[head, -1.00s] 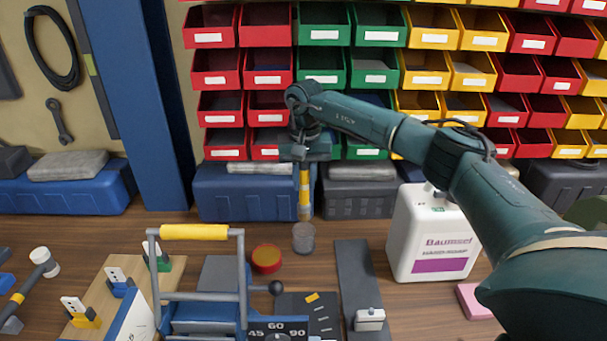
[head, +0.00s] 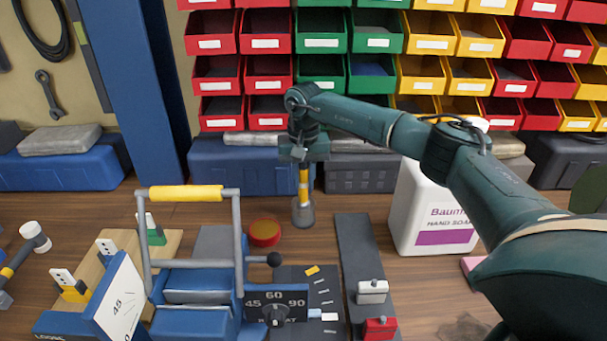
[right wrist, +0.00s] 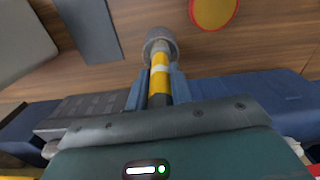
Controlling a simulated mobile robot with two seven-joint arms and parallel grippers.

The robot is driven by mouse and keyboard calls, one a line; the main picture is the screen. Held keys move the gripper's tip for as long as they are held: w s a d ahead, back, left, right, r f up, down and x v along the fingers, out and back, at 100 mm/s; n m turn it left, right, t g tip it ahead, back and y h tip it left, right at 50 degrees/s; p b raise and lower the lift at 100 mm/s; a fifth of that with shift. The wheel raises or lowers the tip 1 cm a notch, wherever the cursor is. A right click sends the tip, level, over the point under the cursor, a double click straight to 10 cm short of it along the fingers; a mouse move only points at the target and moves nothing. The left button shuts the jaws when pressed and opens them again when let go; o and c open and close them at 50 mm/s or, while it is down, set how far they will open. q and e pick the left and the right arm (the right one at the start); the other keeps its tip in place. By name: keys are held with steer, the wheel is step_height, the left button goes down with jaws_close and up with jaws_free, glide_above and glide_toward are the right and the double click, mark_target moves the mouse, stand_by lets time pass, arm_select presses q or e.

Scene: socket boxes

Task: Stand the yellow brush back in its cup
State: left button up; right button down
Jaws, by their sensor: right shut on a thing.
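The yellow brush (head: 303,180), with a pale band around its handle, hangs upright from my right gripper (head: 304,162). The gripper is shut on its upper part, and its fingers also show on either side of the handle in the right wrist view (right wrist: 157,94). The small grey cup (head: 303,214) stands on the bench directly below. The brush's lower end meets the cup's mouth and seems to be inside it; how deep I cannot tell. The cup also shows in the right wrist view (right wrist: 159,42), around the brush's far end. My left gripper is not in view.
A red-orange round tin (head: 264,233) stands just left of the cup. A blue device with a yellow handle (head: 186,193) is at front left, and a dark grey strip (head: 358,245) lies to the right. A white soap bottle (head: 428,210) stands farther right. Blue boxes (head: 235,165) stand behind.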

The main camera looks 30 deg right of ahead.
steer(key=c, duration=1.2)
jaws_free()
steer(key=shift+o, duration=0.2)
step_height(320, 180, up, 13)
steer(key=shift+r+b, duration=0.1)
steer(key=shift+b, duration=0.45)
